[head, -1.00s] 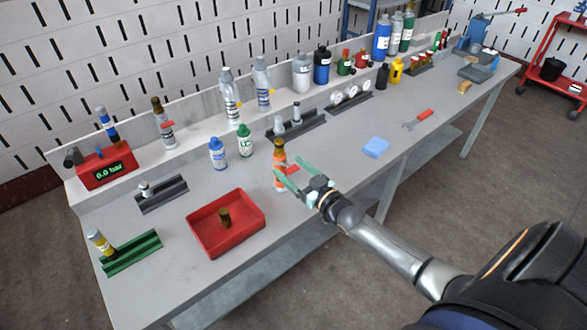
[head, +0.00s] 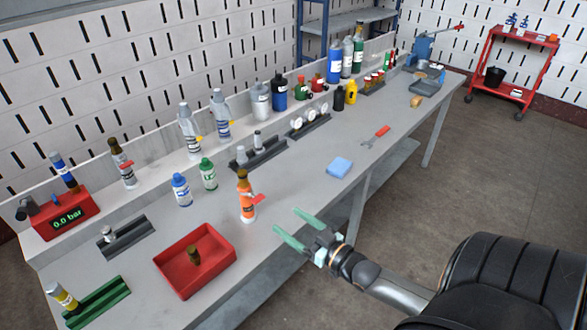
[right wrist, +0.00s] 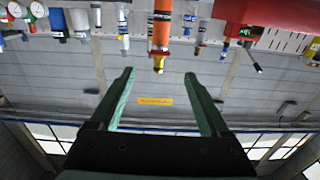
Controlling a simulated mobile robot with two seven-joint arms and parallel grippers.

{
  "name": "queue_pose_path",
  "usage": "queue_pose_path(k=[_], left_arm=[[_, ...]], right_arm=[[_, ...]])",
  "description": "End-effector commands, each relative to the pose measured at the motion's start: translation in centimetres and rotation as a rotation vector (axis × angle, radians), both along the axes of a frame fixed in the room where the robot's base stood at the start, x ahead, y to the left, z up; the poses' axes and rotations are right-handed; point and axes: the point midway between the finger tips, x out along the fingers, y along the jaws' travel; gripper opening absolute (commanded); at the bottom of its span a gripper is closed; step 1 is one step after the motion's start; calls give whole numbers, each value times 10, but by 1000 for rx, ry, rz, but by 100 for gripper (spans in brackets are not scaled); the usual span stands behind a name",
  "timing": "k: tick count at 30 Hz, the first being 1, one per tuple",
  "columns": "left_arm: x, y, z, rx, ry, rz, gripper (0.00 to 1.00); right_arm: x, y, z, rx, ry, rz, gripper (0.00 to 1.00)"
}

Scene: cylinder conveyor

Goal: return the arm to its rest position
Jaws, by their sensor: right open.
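My right gripper (head: 293,231) is open and empty at the bench's front edge, its green fingers apart. It is to the right of an orange cylinder (head: 247,208) with a brown top and a red tab, which stands upright on the bench and is not touched. In the right wrist view the two open fingers (right wrist: 160,100) have nothing between them, and the orange cylinder (right wrist: 161,30) shows beyond them near the top. My left gripper is in neither view.
The grey bench (head: 290,190) holds a red tray (head: 170,278) with a small brown piece inside, a blue sponge (head: 340,168), a red-handled wrench (head: 376,135), and blue and green bottles (head: 208,175). A red cart (head: 512,65) stands at the back right. Floor is open right of the bench.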

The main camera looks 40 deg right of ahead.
Motion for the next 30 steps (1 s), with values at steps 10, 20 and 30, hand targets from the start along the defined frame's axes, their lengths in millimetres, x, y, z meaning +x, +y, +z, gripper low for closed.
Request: queue_pose_path(k=[10,20,30], left_arm=[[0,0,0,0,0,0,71],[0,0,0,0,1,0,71],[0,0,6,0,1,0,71]], right_arm=[[-3,0,0,1,-1,0,80],[-4,3,-3,2,11,1,80],[-80,120,-101,-25,455,65,80]])
